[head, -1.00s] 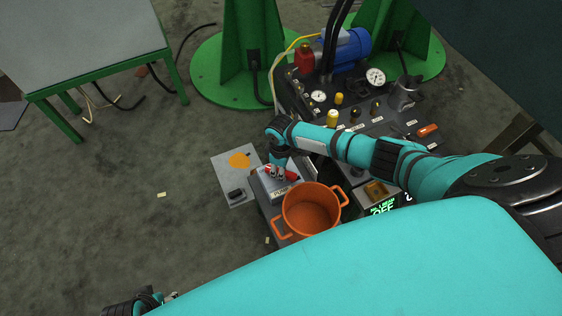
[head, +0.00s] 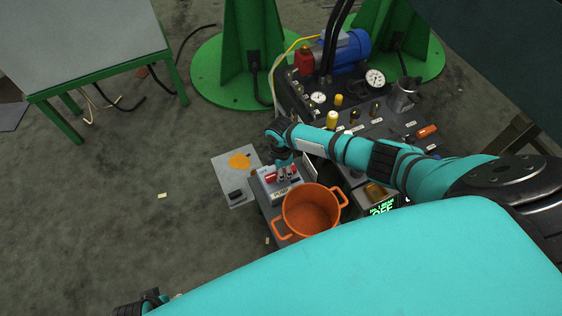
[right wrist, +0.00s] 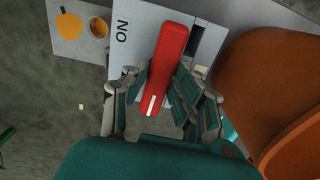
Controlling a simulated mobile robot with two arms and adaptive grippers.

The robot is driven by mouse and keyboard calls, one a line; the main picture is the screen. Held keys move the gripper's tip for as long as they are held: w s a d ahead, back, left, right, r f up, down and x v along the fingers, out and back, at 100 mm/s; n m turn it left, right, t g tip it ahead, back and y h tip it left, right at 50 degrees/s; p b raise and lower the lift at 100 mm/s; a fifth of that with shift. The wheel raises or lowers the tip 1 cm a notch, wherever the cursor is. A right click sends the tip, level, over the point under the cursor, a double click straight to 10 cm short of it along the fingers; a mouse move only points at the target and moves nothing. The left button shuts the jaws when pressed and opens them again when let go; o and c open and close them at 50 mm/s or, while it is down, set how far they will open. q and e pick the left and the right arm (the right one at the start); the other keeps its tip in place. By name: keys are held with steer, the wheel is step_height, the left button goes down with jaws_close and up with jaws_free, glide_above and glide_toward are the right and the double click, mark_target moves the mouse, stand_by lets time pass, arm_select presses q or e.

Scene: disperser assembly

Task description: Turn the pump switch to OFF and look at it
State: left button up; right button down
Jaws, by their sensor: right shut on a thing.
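The pump switch box (head: 283,194) is light grey with a PUMP label, left of the orange pot. Its red switch handle (right wrist: 165,62) runs nearly lengthwise in the right wrist view, with its white-marked end low in the picture. "ON" is printed to the left of the handle. No OFF mark on the box is readable. My right gripper (right wrist: 160,83) is shut on the red handle, a finger at each side. In the head view my right gripper (head: 284,175) is over the box and partly hides the handle. My left gripper (head: 150,300) shows only in part at the bottom edge.
The orange pot (head: 311,212) stands close beside the switch box. A green-lit display (head: 382,208) reads OFF on its lower line. A grey plate with an orange patch (head: 240,160) lies left of the box. A dark panel with gauges and knobs is behind.

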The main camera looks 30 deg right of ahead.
steer(key=shift+a+n, duration=0.1)
steer(key=shift+n, duration=0.2)
steer(key=c, duration=1.1)
jaws_free()
steer(key=shift+r, duration=0.1)
step_height(320, 180, up, 12)
steer(key=shift+f, duration=0.1)
